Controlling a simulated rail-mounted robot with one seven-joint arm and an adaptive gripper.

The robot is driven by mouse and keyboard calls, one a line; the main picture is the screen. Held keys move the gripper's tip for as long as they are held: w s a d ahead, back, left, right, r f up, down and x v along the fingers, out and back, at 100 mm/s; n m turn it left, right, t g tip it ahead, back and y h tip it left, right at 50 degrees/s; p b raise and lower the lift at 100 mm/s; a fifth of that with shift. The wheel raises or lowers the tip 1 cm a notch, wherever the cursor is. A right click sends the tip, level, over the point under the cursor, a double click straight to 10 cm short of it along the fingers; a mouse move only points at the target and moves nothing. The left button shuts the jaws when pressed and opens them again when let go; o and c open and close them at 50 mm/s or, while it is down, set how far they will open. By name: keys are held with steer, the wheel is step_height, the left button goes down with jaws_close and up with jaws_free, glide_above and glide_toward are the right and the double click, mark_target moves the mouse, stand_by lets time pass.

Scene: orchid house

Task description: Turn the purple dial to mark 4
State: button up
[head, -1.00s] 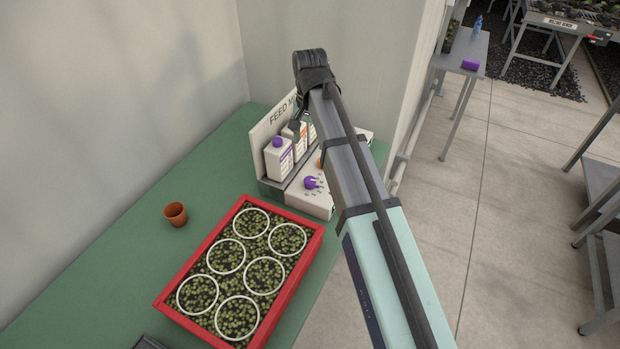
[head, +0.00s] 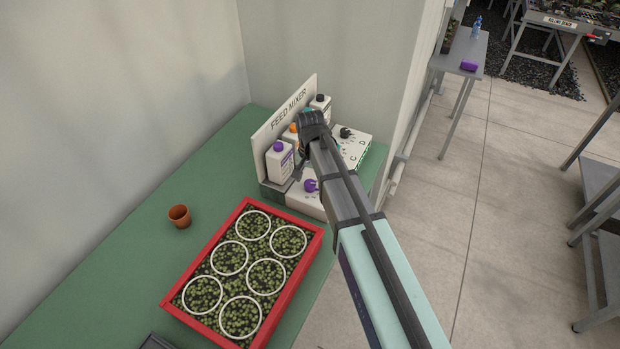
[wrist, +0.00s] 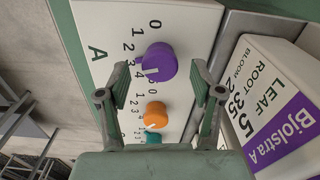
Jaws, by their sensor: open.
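The purple dial (head: 310,186) is on the white sloping front of the feed mixer (head: 307,203), beside the arm in the head view. In the wrist view the purple dial (wrist: 156,62) lies between the fingertips of my gripper (wrist: 161,75). My gripper is open, one finger on each side of the dial, with visible gaps; how far above the panel the tips are is hard to tell. Printed numbers curve around the dial's left side, with 0 at the top. Its white pointer line is at its lower left, near the higher numbers; the exact mark is unclear.
An orange dial (wrist: 154,115) and a teal dial (wrist: 152,137) stand close below the purple one in the wrist view. A white bottle with purple label (wrist: 275,105) stands right of the panel. A red tray (head: 313,247) and a terracotta pot (head: 179,216) are on the green bench.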

steer(key=shift+f, duration=0.55)
steer(key=c, duration=1.1)
steer(key=shift+c, duration=0.2)
steer(key=shift+n, duration=0.3)
steer(key=shift+n+b, duration=0.45)
steer(key=shift+n, duration=0.75)
steer(key=shift+n+b, duration=0.35)
steer(key=shift+n, duration=1.15)
steer(key=shift+s, duration=0.1)
